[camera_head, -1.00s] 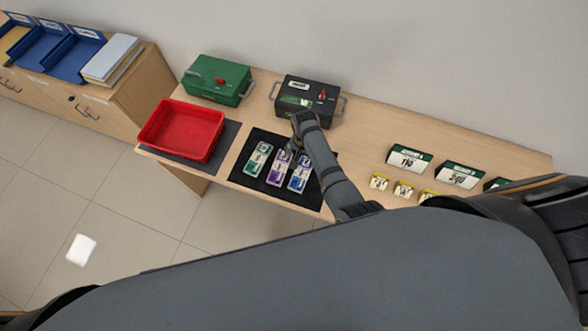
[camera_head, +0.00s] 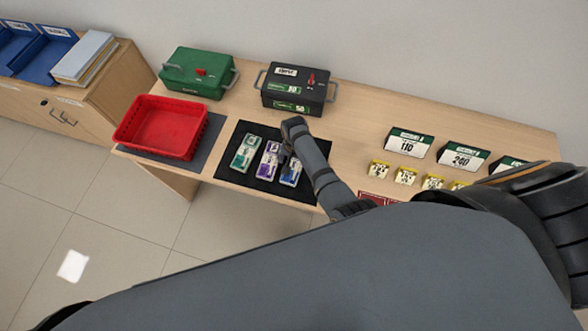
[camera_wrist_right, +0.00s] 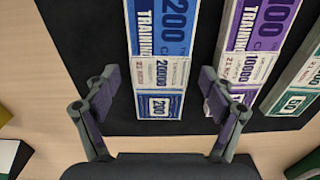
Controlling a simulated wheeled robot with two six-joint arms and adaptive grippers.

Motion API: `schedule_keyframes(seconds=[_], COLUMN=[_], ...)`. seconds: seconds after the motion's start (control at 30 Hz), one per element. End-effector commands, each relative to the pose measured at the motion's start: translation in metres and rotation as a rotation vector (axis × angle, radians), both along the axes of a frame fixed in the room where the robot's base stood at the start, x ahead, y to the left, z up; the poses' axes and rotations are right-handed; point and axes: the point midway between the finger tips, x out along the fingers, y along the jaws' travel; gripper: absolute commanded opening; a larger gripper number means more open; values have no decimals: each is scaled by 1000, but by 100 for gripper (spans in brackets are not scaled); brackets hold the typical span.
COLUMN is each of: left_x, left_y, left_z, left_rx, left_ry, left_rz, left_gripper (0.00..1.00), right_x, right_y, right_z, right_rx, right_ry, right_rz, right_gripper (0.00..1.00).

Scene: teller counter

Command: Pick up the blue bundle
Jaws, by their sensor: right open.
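The blue bundle (camera_head: 291,172) lies on the black mat (camera_head: 232,174), rightmost of three bundles and partly hidden by my right arm in the head view. In the right wrist view the blue bundle (camera_wrist_right: 160,65) has a white band marked 20000 and lies between and beyond the fingertips. My right gripper (camera_wrist_right: 158,88) is open and empty, its two fingers to either side of the bundle's near end; I cannot tell its height above the mat. The purple bundle (camera_wrist_right: 250,50) lies right of it there, close by the right finger. My left gripper is not in view.
A green bundle (camera_head: 244,155) lies left of the purple one. A red tray (camera_head: 160,127) stands left of the mat. A green cash box (camera_head: 197,73) and a black cash box (camera_head: 295,88) stand behind. Signs (camera_head: 408,143) and small yellow-labelled items (camera_head: 405,176) stand at right.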

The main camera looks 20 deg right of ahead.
Motion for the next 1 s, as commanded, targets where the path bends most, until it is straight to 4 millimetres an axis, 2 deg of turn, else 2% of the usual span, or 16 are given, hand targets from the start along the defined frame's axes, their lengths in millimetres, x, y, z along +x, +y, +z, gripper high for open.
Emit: schedule_keyframes(seconds=[0.17, 0.6, 0.87, 1.0], left_x=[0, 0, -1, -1], left_y=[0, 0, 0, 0], left_z=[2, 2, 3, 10], left_rx=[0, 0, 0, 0], left_ry=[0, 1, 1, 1], left_rz=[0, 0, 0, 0], left_gripper=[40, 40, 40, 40], right_x=[0, 0, 1, 1], right_y=[0, 0, 0, -1], right_z=[2, 2, 3, 11], right_rx=[1, 1, 0, 0], right_ry=[-1, -1, -1, -1], right_rz=[0, 0, 0, 1], right_gripper=[83, 23, 22, 22])
